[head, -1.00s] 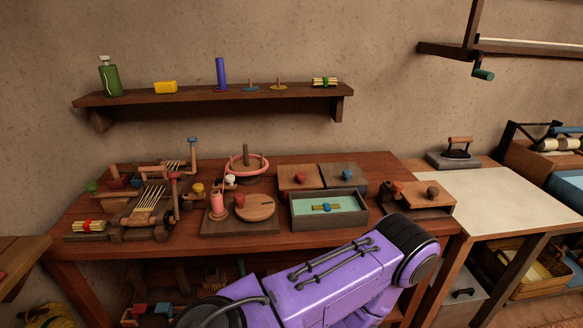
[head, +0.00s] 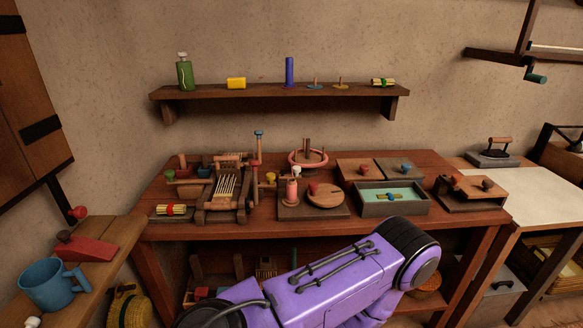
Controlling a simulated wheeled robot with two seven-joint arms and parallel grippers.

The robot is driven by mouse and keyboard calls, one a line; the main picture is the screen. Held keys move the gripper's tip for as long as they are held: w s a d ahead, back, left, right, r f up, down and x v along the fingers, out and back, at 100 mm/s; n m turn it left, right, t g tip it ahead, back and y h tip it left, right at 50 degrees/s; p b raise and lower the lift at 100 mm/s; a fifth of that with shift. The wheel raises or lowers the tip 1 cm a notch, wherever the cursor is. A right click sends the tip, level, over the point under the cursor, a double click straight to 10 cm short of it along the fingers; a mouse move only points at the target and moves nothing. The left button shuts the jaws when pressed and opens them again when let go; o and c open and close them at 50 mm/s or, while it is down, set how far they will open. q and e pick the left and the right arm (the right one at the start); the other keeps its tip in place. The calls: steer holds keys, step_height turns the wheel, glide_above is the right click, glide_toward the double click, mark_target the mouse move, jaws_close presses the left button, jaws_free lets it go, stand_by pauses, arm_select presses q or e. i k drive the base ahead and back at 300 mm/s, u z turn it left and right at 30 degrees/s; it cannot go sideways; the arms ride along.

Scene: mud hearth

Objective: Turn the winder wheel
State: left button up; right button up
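On the wooden workbench (head: 245,241), a winder-like device has a dark flat base (head: 312,214). On it stand a pink spool (head: 291,193) and a round wooden wheel (head: 325,199) with a red knob (head: 313,188) near its left edge. A white knob (head: 296,171) sits by the spool's top. Behind it is a pink-rimmed round piece (head: 308,163) with upright pegs; I cannot tell which disc is the winder wheel. One purple arm of mine crosses the lower middle, in front of the bench. Neither gripper is in view.
A small loom (head: 226,192) stands left of the device, and a green-lined tray (head: 392,212) right of it. A blue mug (head: 47,284) is on the side table at left. A shelf (head: 260,92) hangs above.

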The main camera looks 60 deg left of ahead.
mark_target(321, 195)
steer(key=u, duration=1.2)
steer(key=i, duration=0.15)
